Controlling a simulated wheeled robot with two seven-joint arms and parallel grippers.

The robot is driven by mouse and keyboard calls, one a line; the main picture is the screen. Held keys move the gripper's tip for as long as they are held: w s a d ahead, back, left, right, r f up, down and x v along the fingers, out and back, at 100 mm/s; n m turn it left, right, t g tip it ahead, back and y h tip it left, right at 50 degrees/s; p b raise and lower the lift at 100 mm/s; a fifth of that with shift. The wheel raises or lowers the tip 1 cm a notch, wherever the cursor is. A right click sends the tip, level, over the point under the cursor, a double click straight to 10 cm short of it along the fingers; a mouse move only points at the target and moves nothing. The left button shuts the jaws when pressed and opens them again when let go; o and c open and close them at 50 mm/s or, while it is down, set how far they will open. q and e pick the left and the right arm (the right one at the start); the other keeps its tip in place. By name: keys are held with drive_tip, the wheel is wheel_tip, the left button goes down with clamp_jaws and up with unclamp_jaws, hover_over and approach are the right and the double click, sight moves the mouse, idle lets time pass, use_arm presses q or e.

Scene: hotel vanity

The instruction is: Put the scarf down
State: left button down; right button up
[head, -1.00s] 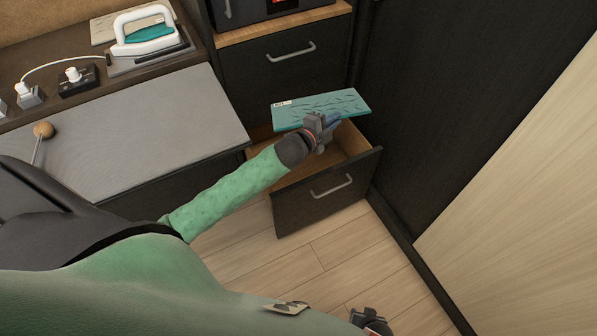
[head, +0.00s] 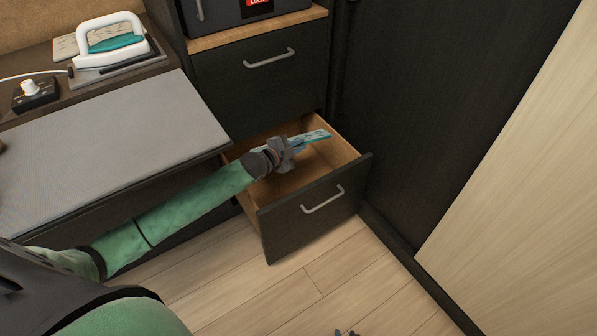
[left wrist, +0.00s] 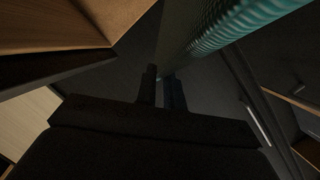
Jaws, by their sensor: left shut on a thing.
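The scarf (head: 317,136) is a flat teal piece seen nearly edge-on in the head view. My left gripper (head: 297,146) is shut on its near-left end and holds it over the open lower drawer (head: 345,150). Whether the scarf touches the drawer's inside cannot be told. In the left wrist view the ribbed teal scarf (left wrist: 240,25) runs up and right from the dark fingers (left wrist: 161,90). A small dark tip of my right gripper (head: 346,332) shows at the bottom edge of the head view; its jaws are not readable.
The drawer has a dark front with a metal handle (head: 323,200). A shut drawer (head: 265,85) is above it. A grey-topped counter (head: 110,150) with an iron (head: 110,42) is on the left. A dark panel (head: 420,110) stands close on the right. Wooden floor lies in front.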

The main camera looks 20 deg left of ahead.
use_arm(q)
drive_tip(key=w+d+f+b, duration=0.1)
drive_tip(key=w+f, duration=0.2)
drive_tip(key=f, duration=0.9)
drive_tip(key=shift+w+d, duration=0.3)
drive_tip(key=shift+d, duration=0.05)
drive_tip(key=shift+f, duration=0.45)
drive_tip(key=c, duration=1.5)
unclamp_jaws()
drive_tip(key=shift+s+f, duration=0.1)
drive_tip(key=shift+f, duration=0.1)
